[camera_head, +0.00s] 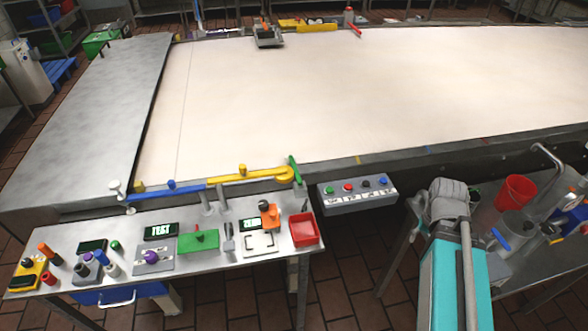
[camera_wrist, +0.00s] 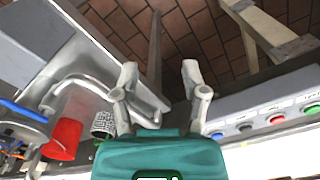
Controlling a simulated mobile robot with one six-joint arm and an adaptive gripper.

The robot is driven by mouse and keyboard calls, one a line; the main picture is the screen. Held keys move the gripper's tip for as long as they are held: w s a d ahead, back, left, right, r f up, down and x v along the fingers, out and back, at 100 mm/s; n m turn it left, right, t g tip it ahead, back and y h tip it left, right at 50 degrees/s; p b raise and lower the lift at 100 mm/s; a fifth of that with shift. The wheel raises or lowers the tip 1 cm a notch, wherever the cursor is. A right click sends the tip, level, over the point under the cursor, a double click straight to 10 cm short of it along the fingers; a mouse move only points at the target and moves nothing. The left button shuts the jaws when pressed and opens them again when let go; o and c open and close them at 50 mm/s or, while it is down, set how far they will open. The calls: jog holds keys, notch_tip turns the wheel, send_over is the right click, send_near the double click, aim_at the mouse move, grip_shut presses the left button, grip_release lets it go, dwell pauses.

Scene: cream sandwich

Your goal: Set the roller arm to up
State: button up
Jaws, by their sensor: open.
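A blue and yellow bar (camera_head: 200,184) runs along the near edge of the pale belt in the head view. A green lever (camera_head: 295,168) stands tilted at its right end. I cannot tell for certain which of these parts is the roller arm. On the far edge sits a small grey device (camera_head: 267,36), with a red lever (camera_head: 355,29) to its right. My gripper (camera_wrist: 160,72) is open and empty in the wrist view. It is over the gap between the button box and the side bench, well right of the bar. Its fingertips are not clear in the head view.
A button box (camera_head: 357,194) juts out from the belt's near edge. A steel table (camera_head: 70,268) with displays, bottles and a red tray (camera_head: 304,229) stands at front left. A steel bench with a red bucket (camera_head: 515,191) and a tap stands at right.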

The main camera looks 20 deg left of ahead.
jog(key=w+a+r+n+p, duration=0.2)
jog(key=w+a+r+p, duration=0.2)
jog(key=w+a, duration=0.35)
notch_tip(320, 180, up, 9)
jog(key=n+p, duration=0.4)
jog(key=p, duration=0.5)
send_over(295, 169)
jog(key=shift+w+f+b, duration=0.1)
jog(key=shift+f+b, duration=0.1)
jog(key=shift+b, duration=0.1)
jog(key=shift+f, duration=0.2)
notch_tip(295, 169, down, 13)
jog(key=b, duration=1.3)
jog(key=shift+f+b, duration=0.2)
jog(key=shift+b, duration=0.2)
jog(key=shift+c, duration=0.3)
grip_shut()
